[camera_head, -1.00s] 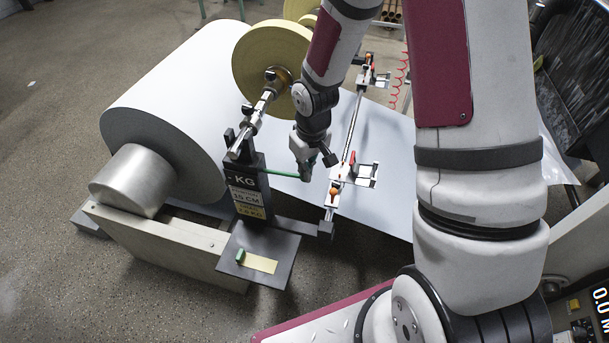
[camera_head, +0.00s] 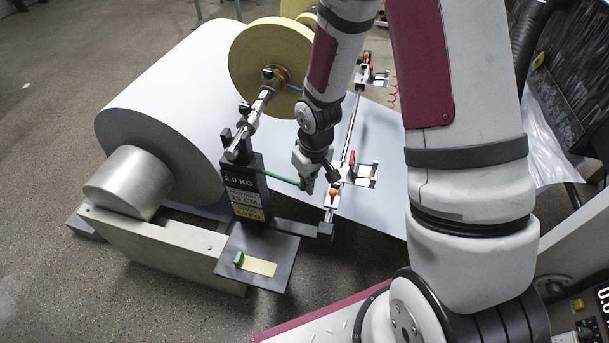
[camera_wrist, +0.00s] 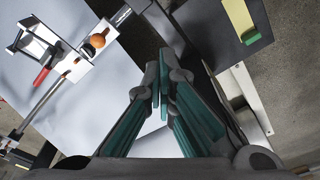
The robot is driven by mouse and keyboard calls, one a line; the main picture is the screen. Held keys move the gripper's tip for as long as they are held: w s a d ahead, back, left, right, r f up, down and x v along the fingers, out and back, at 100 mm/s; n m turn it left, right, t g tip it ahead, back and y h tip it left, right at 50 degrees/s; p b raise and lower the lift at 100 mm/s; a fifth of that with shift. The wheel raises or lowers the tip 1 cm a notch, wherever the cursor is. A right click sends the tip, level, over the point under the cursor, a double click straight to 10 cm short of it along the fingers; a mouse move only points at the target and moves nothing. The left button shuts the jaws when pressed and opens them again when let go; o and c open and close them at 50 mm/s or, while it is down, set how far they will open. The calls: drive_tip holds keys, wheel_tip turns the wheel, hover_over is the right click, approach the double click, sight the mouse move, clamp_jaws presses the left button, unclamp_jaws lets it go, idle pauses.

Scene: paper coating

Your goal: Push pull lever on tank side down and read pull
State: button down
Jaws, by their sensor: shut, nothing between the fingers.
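The pull lever is a thin green rod (camera_head: 280,178) in the head view. It sticks out to the right from the black post (camera_head: 247,197) and slopes slightly down. My gripper (camera_head: 308,187) is shut at the lever's outer end; I cannot tell exact contact. In the wrist view its teal fingers (camera_wrist: 160,88) are together with nothing visible between them. The lever is not clearly distinguishable there.
A large white paper roll (camera_head: 165,110) stands left of the post, with a yellow disc (camera_head: 268,55) behind. A rail with an orange knob (camera_head: 333,193) and red-handled clamp (camera_head: 350,158) runs close right of my gripper. A dark plate (camera_head: 268,284) lies in front.

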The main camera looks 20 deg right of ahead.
drive_tip(key=shift+s+d+r+p, duration=0.15)
drive_tip(key=shift+s, duration=0.3)
drive_tip(key=shift+s+d+r+p, duration=0.1)
drive_tip(key=shift+s+p, duration=0.05)
drive_tip(key=shift+s, duration=0.3)
wheel_tip(320, 180, up, 12)
drive_tip(key=s, duration=0.1)
drive_tip(key=shift+d, duration=0.15)
drive_tip(key=shift+s, duration=0.1)
idle(0.5)
